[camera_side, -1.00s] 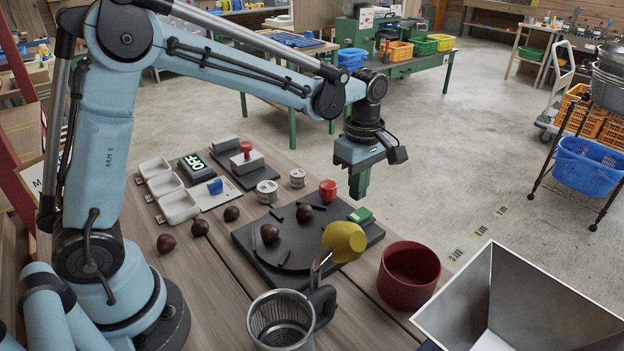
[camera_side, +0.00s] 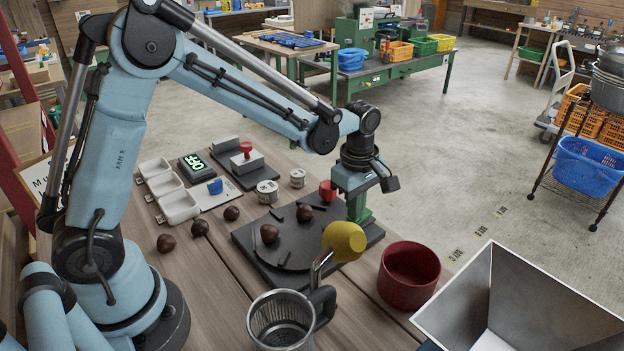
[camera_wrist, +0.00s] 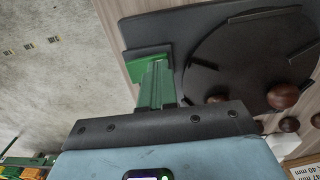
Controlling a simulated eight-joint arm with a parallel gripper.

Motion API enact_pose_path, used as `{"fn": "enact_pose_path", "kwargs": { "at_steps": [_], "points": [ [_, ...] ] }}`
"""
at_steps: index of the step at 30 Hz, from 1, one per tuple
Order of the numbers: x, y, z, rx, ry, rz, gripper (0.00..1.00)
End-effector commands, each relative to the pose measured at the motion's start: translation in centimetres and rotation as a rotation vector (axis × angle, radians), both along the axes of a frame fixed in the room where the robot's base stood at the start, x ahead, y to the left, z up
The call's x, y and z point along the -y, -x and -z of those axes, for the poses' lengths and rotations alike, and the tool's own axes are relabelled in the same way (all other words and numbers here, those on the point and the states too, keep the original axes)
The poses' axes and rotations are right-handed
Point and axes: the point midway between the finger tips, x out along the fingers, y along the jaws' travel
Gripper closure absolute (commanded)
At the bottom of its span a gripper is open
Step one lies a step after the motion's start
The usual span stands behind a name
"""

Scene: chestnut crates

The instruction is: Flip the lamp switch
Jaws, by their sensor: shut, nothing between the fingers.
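My gripper (camera_side: 360,216) has green fingers, shut and empty, pointing down at the right corner of a dark board (camera_side: 268,262). In the wrist view the fingers (camera_wrist: 157,68) stand over a small bright green block (camera_wrist: 134,62) at the board's edge. The fingers partly hide this block, and I cannot tell whether they touch it. A dark box with a lit green OFF display (camera_side: 196,163) stands farther left, with a blue piece (camera_side: 215,186) on a pale plate in front. I cannot tell for sure which part is the lamp switch.
Chestnuts (camera_side: 269,233) lie on the board and table. A yellow cup-shaped piece (camera_side: 344,240) on a bent metal stem, a red bowl (camera_side: 409,276), a metal strainer cup (camera_side: 281,320) and a metal hopper (camera_side: 530,300) stand in front. A red knob (camera_side: 327,190) is close beside my gripper.

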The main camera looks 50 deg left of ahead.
Motion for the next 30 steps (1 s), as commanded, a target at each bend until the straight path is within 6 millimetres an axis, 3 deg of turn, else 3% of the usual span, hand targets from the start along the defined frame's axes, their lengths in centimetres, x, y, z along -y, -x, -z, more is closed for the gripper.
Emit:
{"fn": "enact_pose_path", "kwargs": {
  "at_steps": [30],
  "points": [
    [0.0,-1.5,-0.8,-0.001,0.0,0.0,1.0]
  ]
}}
